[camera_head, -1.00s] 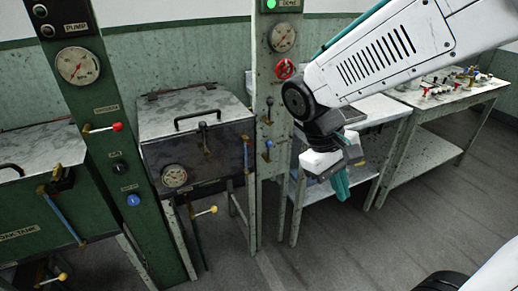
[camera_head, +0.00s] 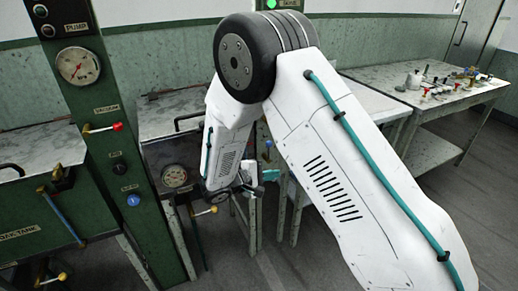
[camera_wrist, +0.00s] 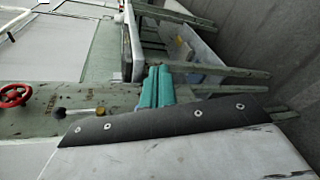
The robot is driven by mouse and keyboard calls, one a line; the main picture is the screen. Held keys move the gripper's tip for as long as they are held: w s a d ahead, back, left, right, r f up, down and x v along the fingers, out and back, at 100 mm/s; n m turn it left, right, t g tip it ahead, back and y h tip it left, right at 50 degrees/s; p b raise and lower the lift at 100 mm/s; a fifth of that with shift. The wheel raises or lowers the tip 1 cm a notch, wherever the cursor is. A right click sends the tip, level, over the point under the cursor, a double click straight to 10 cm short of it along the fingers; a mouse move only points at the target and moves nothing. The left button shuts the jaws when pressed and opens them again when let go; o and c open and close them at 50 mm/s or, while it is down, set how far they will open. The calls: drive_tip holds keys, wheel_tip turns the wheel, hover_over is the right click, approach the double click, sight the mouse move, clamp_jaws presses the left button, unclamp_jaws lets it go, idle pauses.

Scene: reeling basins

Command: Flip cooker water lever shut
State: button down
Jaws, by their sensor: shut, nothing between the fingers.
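A lever with a dark knob (camera_wrist: 59,113) stands out from a worn green post in the wrist view, its knob toward the red handwheel and its brass end (camera_wrist: 100,112) nearer my fingers. I cannot read a label that marks it as the cooker's water lever. My gripper's teal fingers (camera_wrist: 157,88) are shut and empty, apart from this lever. In the head view my arm hides most of the post and the gripper is mostly covered, low in front of the cooker. A blue-handled lever (camera_head: 268,148) shows on the post beside my arm.
The cooker's gauge (camera_head: 175,177) shows left of my arm. A red handwheel (camera_wrist: 14,95) is on the post. A green panel (camera_head: 125,150) with a red-tipped lever (camera_head: 117,127) stands left. A table with fittings (camera_head: 430,90) is at right.

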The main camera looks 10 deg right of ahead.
drive_tip(key=w+a+t+y, duration=0.1)
drive_tip(key=w+a+t, duration=0.6)
drive_tip(key=w, duration=0.3)
drive_tip(key=shift+a+f+y, duration=0.15)
drive_tip(key=shift+f+y, duration=0.25)
drive_tip(key=shift+f, duration=0.05)
drive_tip(key=x, duration=1)
drive_tip(key=shift+w+r, duration=0.1)
drive_tip(key=shift+m, duration=0.3)
